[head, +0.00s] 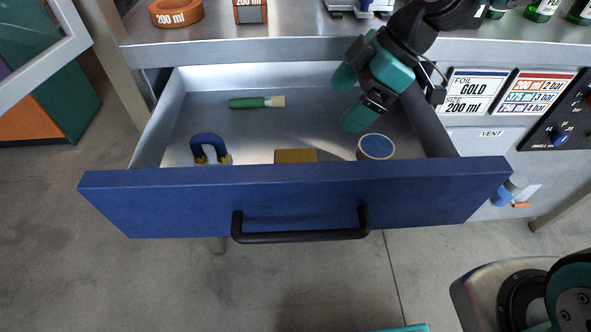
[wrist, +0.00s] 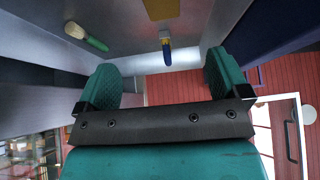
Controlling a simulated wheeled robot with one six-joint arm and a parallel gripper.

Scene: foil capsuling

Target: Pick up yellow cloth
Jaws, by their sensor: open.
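The yellow cloth (head: 295,156) lies flat on the drawer floor, close behind the front panel, which hides its near edge. It also shows in the wrist view (wrist: 161,8), cut off by the top edge. My gripper (head: 350,97) is over the right rear part of the drawer, to the right of the cloth and farther back. In the wrist view its two teal fingers (wrist: 163,78) stand wide apart with nothing between them.
The counter (head: 290,50) edge runs above the drawer's back.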

